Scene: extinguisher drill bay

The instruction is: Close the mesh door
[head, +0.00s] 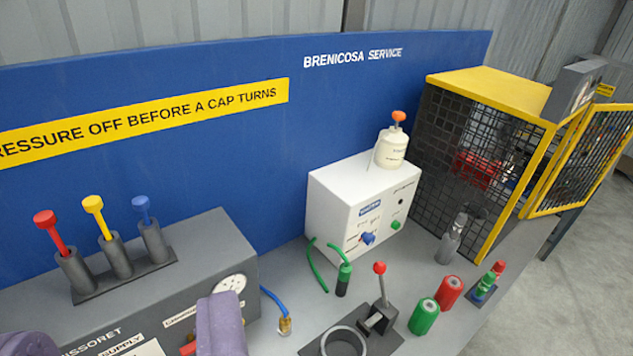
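The mesh door (537,213) has a yellow frame with dark wire mesh. It stands open at the right edge, swung outward from the yellow-topped mesh cage (490,92), and its far side runs close to the picture edge. Through the cage front a red object (477,169) shows inside, partly hidden by mesh. My gripper (125,335) shows as two purple fingers at the bottom left, wide apart with nothing seen between them. It is far from the door, across the bench, and the lower parts of the fingers are cut off by the frame.
On the grey bench stand a white box (335,210) with a cream canister (392,150), a red-knobbed lever (380,290), green (424,317) and red (450,293) cylinders, and a grey nozzle-like piece (451,240). A dark unit (215,250) with coloured plungers is at left. Open floor lies right.

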